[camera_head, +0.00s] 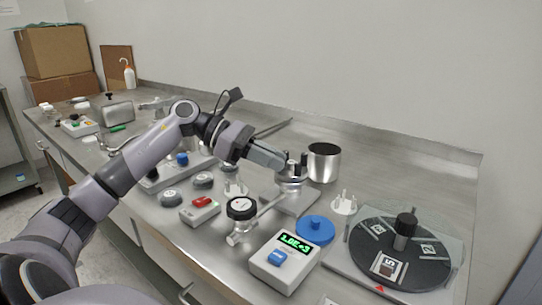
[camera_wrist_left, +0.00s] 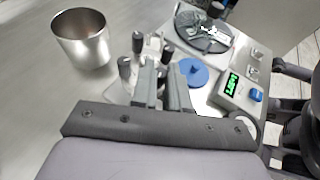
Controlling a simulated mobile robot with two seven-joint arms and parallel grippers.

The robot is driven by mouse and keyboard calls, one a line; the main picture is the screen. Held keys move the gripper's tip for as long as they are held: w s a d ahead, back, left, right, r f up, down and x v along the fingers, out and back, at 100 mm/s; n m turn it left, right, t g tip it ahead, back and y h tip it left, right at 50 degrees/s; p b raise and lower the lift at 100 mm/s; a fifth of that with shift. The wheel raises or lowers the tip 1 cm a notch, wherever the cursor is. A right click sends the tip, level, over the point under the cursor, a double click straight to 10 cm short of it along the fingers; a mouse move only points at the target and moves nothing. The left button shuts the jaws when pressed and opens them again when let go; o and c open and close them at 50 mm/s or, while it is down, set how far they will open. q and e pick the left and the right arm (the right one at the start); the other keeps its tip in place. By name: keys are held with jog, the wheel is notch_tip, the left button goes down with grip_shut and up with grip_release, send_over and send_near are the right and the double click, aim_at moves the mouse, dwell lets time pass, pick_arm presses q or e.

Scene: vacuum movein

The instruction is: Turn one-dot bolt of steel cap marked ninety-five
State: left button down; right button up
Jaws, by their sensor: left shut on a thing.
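A steel cap (camera_head: 291,181) with several upright dark-topped bolts sits on a metal base plate in the middle of the bench. I cannot read a number on it or dots on its bolts. My left gripper (camera_head: 281,162) reaches in from the left, its fingers at the cap's bolts. In the left wrist view, my left gripper (camera_wrist_left: 163,82) is shut on a bolt, mostly hidden between the fingers. Two other bolts stand free just left of the fingers, a taller one (camera_wrist_left: 137,44) and a nearer one (camera_wrist_left: 125,68). My right gripper is not in view.
A steel cup (camera_head: 324,163) stands close behind the cap. A blue disc (camera_head: 315,230), a display box (camera_head: 284,262) and a dark turntable (camera_head: 376,262) lie to the right. A black-knobbed valve (camera_head: 242,208) lies in front. The wall bounds the bench behind.

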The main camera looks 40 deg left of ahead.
pick_arm(q)
jog(key=shift+f, duration=0.1)
jog(key=c, duration=1.4)
grip_release()
jog(key=b+v, duration=0.1)
jog(key=v, duration=0.6)
jog(key=shift+a, duration=0.1)
